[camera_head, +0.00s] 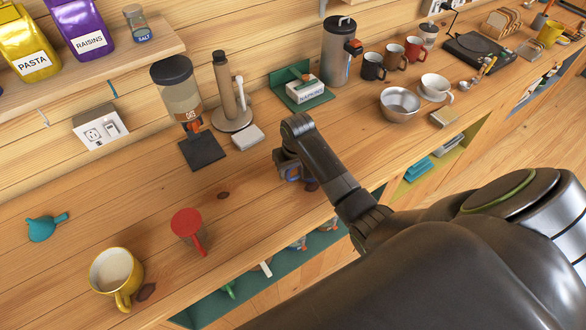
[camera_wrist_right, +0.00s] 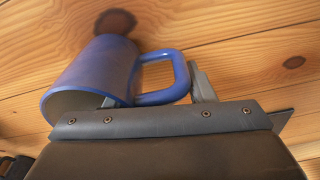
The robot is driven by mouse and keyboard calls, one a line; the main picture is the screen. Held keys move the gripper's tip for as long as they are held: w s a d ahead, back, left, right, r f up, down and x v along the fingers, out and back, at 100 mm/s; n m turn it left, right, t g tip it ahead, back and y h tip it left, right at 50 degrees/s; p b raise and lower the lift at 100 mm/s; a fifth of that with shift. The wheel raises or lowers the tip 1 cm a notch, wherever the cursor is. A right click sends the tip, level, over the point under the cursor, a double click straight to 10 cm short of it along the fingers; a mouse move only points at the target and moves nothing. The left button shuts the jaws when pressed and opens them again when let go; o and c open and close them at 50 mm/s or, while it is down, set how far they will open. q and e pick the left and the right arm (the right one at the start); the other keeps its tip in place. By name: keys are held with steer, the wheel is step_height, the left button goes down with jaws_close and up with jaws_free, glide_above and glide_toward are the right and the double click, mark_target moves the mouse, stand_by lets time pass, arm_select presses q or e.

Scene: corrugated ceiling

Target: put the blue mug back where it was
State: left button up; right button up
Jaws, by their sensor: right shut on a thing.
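The blue mug (camera_wrist_right: 98,72) shows large in the right wrist view, with its handle to the right and its rim at the lower left. My right gripper (camera_head: 290,168) is low over the counter's middle and shut on the mug. In the wrist view a finger stands at the mug's handle. In the head view the gripper and arm hide nearly all of the mug. I cannot tell whether its base touches the wood. My left gripper is not in view.
A yellow mug (camera_head: 117,273), red strainer-like item (camera_head: 187,223) and teal funnel (camera_head: 42,229) are at the left on the counter (camera_head: 120,215). A dispenser (camera_head: 177,92), paper-roll holder (camera_head: 233,123) and napkin box (camera_head: 306,88) stand behind. Cups and a metal bowl (camera_head: 399,103) are further right.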

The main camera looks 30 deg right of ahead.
steer(key=shift+f, duration=0.5)
steer(key=o, duration=1.4)
steer(key=shift+s+f, duration=0.1)
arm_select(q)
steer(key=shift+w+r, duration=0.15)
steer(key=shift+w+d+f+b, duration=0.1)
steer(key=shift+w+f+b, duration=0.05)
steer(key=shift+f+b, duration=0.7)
arm_select(e)
steer(key=r, duration=0.4)
steer(key=s+r, duration=0.1)
steer(key=r, duration=0.7)
steer(key=shift+s+r, duration=0.1)
steer(key=shift+s, duration=0.2)
